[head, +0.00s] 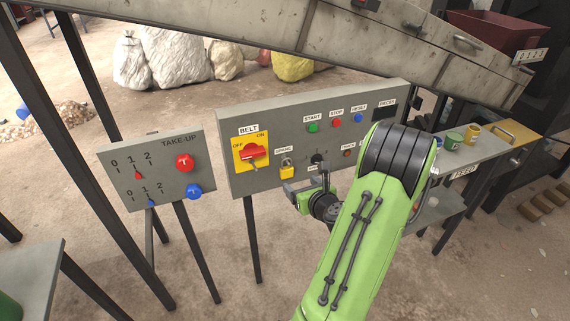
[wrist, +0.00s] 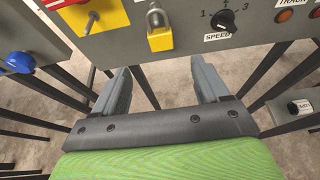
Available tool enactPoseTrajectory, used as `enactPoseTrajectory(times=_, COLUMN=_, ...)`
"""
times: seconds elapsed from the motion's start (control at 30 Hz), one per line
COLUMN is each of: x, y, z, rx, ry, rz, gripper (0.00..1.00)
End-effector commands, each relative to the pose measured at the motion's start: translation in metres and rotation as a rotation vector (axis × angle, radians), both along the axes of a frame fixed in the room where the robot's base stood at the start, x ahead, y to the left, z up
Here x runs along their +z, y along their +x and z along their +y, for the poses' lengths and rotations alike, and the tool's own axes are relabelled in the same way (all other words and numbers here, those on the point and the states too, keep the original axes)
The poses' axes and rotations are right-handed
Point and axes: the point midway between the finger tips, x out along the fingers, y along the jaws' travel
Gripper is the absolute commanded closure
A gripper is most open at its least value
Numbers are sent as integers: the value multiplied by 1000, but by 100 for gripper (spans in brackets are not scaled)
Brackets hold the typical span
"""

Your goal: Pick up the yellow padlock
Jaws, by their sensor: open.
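The yellow padlock (head: 287,172) hangs by its grey shackle on the grey control panel, below the SPARE label and right of the yellow BELT switch plate. In the wrist view the padlock (wrist: 160,40) is at the top, beyond and above the fingertips, roughly centred between them. My gripper (head: 290,191) is just below and in front of the padlock in the head view. In the wrist view my gripper (wrist: 165,75) has its two grey fingers wide apart with nothing between them. I see no contact with the padlock.
The red BELT switch (head: 253,152) is left of the padlock; the black SPEED knob (wrist: 222,20) is right of it. The TAKE-UP panel (head: 150,195) stands further left on legs. A shelf with cups (head: 455,141) is at the right. Below the panel is open floor between posts.

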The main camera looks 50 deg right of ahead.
Motion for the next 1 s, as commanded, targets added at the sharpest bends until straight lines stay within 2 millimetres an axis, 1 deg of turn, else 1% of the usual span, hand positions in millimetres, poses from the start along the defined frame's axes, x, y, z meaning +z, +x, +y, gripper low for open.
enactPoseTrajectory(times=0.03, x=-6, y=12, z=-5, rx=8, ry=1, rz=2, gripper=26)
enactPoseTrajectory(times=0.1, x=-13, y=25, z=-12, rx=8, ry=0, rz=2, gripper=26)
enactPoseTrajectory(times=0.2, x=-20, y=39, z=-22, rx=5, ry=-1, rz=1, gripper=26)
enactPoseTrajectory(times=0.33, x=-26, y=50, z=-29, rx=4, ry=-1, rz=2, gripper=26)
enactPoseTrajectory(times=0.53, x=-41, y=79, z=-47, rx=6, ry=0, rz=1, gripper=26)
enactPoseTrajectory(times=0.63, x=-44, y=85, z=-52, rx=2, ry=0, rz=1, gripper=26)
enactPoseTrajectory(times=0.8, x=-45, y=85, z=-52, rx=1, ry=0, rz=1, gripper=26)
enactPoseTrajectory(times=0.83, x=-45, y=85, z=-52, rx=1, ry=0, rz=1, gripper=27)
enactPoseTrajectory(times=1.0, x=-45, y=85, z=-52, rx=1, ry=0, rz=1, gripper=53)
